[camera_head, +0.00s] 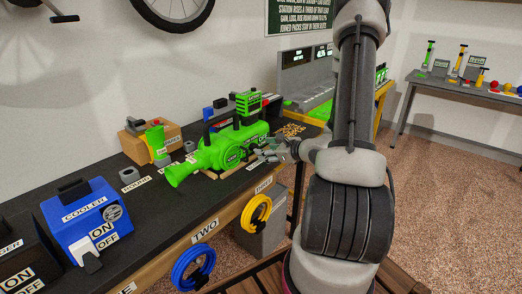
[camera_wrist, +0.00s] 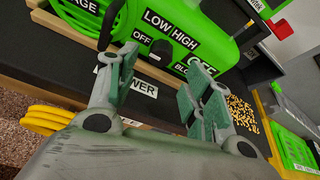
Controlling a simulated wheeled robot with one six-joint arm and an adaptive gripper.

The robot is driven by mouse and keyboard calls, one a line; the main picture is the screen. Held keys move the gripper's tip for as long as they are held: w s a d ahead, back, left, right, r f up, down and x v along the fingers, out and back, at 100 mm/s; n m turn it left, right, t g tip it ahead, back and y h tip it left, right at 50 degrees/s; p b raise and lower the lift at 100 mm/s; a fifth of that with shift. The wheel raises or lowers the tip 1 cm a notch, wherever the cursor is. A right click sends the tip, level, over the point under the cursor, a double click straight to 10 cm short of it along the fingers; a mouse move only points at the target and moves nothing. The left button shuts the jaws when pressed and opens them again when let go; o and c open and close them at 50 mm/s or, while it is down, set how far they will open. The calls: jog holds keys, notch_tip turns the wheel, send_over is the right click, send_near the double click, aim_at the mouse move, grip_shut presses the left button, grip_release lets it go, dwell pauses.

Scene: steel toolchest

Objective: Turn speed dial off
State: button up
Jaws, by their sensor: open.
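A green blower (camera_head: 208,158) lies on the dark bench top, its nozzle pointing left. Which mark the dial points at is too small to tell. My gripper (camera_head: 272,152) is at the blower's right, near side. In the wrist view, my gripper (camera_wrist: 163,85) has its fingers spread wide, one on each side below the dial, empty and apparently apart from it.
A blue cooler box (camera_head: 82,222) stands at the left of the bench (camera_head: 160,208). Yellow (camera_head: 256,214) and blue (camera_head: 193,268) hose coils hang at the bench front.

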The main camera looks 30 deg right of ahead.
jog(key=v, duration=0.7)
jog(key=shift+s, duration=0.2)
jog(key=shift+r, duration=0.1)
jog(key=s+a+r+n+g+y, duration=0.2)
jog(key=s+a+n+g, duration=0.35)
jog(key=s+n, duration=0.35)
jog(key=s+a+r+n+g+y, duration=0.2)
jog(key=s+a+n+g, duration=0.2)
jog(key=s+n+g, duration=0.45)
jog(key=s+d+r+n+t+h, duration=0.1)
jog(key=s+d+r+n+h, duration=0.25)
jog(key=r+n+h, duration=0.55)
jog(key=w+a+r+n+t+y, duration=0.1)
jog(key=a+r+n+t, duration=0.2)
jog(key=r, duration=0.4)
jog(key=shift+w+a+r+t+y, duration=0.2)
jog(key=shift+a+t+y, duration=0.1)
jog(key=shift+a+t, duration=0.15)
